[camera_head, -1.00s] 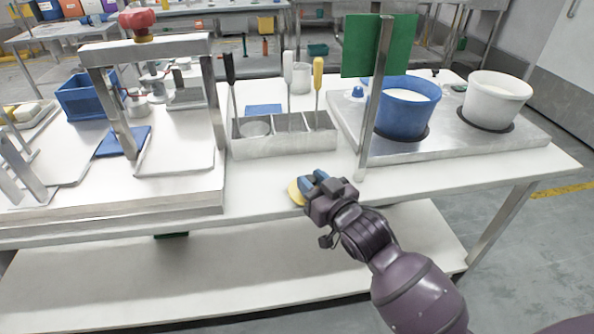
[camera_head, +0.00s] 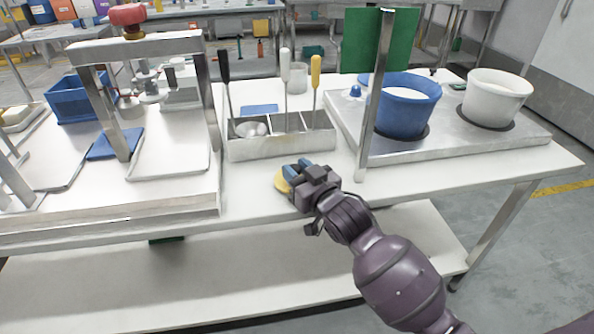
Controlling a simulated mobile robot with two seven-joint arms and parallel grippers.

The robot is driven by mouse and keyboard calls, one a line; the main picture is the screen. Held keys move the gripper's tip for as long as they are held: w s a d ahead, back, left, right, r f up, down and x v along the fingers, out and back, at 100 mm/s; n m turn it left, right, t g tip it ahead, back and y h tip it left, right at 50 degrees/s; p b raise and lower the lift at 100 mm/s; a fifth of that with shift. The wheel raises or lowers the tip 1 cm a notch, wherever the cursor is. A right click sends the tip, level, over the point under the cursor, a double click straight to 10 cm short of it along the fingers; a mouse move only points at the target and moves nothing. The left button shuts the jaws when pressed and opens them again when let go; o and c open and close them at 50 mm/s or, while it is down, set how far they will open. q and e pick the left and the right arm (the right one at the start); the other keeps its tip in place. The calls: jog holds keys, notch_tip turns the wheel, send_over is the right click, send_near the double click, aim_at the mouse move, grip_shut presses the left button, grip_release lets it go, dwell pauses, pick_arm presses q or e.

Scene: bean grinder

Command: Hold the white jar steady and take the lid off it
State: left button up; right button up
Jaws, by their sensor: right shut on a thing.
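My right gripper (camera_head: 300,176) is over the front part of the white table, in front of the metal tool tray. It is shut on a yellow, rounded thing (camera_head: 281,181), which shows at its left side; the fingers hide most of it, and I cannot tell if it is a lid. A small white jar-like container (camera_head: 299,75) stands behind the tool tray, partly hidden by the tool handles. No lid can be made out on it. My left gripper is not in view.
The tool tray (camera_head: 285,146) holds upright tools with black, white and yellow handles. A metal post (camera_head: 374,110) with a green panel stands to the right of my gripper. Beyond it are a blue pot (camera_head: 407,108) and a white pot (camera_head: 495,98). A press frame (camera_head: 209,95) stands left.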

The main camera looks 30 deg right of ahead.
jog(key=shift+f, duration=0.15)
jog(key=o, duration=1)
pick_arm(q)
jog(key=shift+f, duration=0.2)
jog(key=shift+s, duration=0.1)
pick_arm(e)
jog(key=shift+s+r, duration=0.1)
jog(key=shift+r, duration=0.1)
jog(key=shift+s, duration=0.35)
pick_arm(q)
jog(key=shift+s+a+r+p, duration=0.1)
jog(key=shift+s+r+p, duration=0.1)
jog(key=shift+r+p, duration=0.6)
pick_arm(e)
jog(key=shift+s+d, duration=0.2)
jog(key=shift+s, duration=1.65)
jog(key=shift+s+d, duration=0.25)
jog(key=shift+s, duration=1.55)
jog(key=shift+s+d, duration=0.2)
jog(key=shift+s, duration=1.65)
